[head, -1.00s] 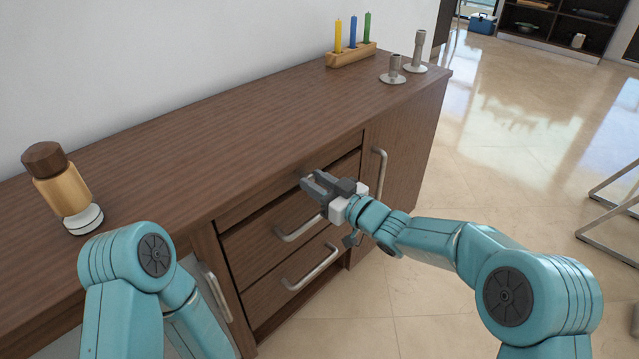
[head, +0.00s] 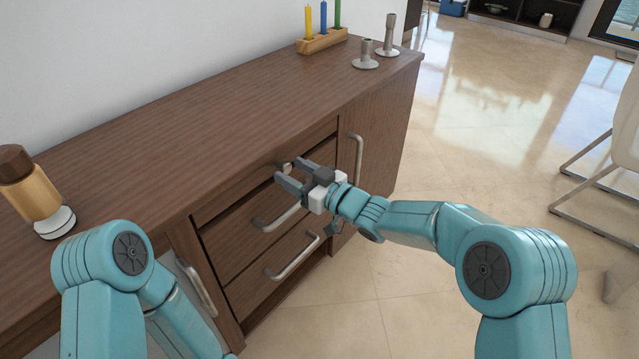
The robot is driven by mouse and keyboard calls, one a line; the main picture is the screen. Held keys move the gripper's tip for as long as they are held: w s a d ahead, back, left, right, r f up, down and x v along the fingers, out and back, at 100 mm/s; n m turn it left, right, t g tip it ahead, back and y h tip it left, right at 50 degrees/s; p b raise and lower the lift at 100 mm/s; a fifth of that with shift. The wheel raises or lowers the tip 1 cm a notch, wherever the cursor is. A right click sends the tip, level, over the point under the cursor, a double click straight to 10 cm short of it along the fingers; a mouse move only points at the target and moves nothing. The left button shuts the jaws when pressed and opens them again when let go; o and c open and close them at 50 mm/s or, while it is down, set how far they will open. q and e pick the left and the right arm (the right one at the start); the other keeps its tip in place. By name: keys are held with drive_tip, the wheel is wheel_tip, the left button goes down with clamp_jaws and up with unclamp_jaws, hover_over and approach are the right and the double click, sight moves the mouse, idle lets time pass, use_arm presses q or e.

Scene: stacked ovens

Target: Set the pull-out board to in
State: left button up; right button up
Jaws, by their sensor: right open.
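The pull-out board (head: 240,206) shows as a narrow wooden front strip just under the cabinet's top, above the drawers. How far it stands out is hard to tell. A small metal knob (head: 286,167) sits on this strip. My right gripper (head: 290,171) is open in front of it, its two dark fingers pointing at the strip with the knob showing between the tips. I see no clear contact with the knob. My left arm is at the lower left, and its gripper is not in view.
Below are a drawer with a bar handle (head: 278,219) and a lower drawer handle (head: 292,258). Doors with upright handles flank them, right (head: 357,160) and left (head: 197,287). A candle holder (head: 321,41), two metal candlesticks and a grinder (head: 36,195) stand on top. Open floor lies right.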

drive_tip(key=p+v, duration=0.1)
drive_tip(key=v, duration=1.4)
drive_tip(key=shift+s+d+p, duration=0.2)
drive_tip(key=shift+d+p, duration=0.1)
drive_tip(key=shift+p, duration=0.05)
drive_tip(key=shift+r, duration=0.15)
